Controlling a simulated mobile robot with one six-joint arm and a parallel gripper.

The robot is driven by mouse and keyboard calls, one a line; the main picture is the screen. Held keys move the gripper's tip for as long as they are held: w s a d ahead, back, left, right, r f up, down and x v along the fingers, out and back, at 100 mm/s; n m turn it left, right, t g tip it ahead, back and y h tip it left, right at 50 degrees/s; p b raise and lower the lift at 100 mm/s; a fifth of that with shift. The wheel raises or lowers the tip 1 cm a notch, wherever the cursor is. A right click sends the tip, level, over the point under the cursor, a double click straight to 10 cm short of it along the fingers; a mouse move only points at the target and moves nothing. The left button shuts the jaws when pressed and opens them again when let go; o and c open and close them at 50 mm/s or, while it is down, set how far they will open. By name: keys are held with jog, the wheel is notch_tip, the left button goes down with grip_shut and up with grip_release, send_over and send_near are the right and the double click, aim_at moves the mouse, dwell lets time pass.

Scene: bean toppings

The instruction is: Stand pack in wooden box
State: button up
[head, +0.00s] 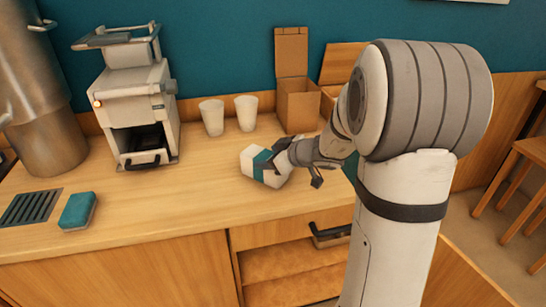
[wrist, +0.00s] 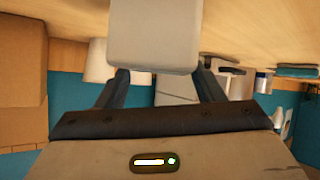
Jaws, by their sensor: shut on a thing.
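The pack (head: 250,164), white with a teal band, is held by my gripper (head: 280,162) just above or on the counter; I cannot tell whether it touches. The pack lies tilted on its side. In the wrist view the pack's pale end (wrist: 153,35) sits between the fingers of my gripper (wrist: 163,82). A light wooden box with a raised lid (head: 342,62) stands at the back, right of a brown box; my arm hides much of it.
The tall brown box (head: 298,105) has its flap up. Two white cups (head: 212,117) (head: 246,112) stand left of it, beside a coffee machine (head: 135,105). A teal sponge (head: 77,210) and drain grate (head: 30,206) lie at left. The front middle counter is clear; a drawer (head: 290,262) below is open.

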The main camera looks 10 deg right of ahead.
jog(key=o, duration=1.6)
jog(key=v, duration=1.2)
jog(key=s+a+f+m+g, duration=0.3)
jog(key=s+a+f+g, duration=0.15)
jog(key=s+a, duration=0.5)
jog(key=shift+s+d+f+m+g+h+b, duration=0.1)
jog(key=shift+s+d+f+m+g+h, duration=0.3)
jog(key=shift+s+m+h, duration=1)
jog(key=shift+s+d+f+m+g+h+b, duration=0.1)
jog(key=shift+s+d+m+g+h, duration=0.55)
jog(key=shift+s, duration=1.5)
jog(key=shift+s+d+f+m+g+h+b, duration=0.15)
jog(key=shift+s+d+m+g+h, duration=0.45)
jog(key=shift+s+h, duration=0.9)
jog(key=shift+s+a+m+y, duration=0.2)
jog(key=shift+s+m+y, duration=0.05)
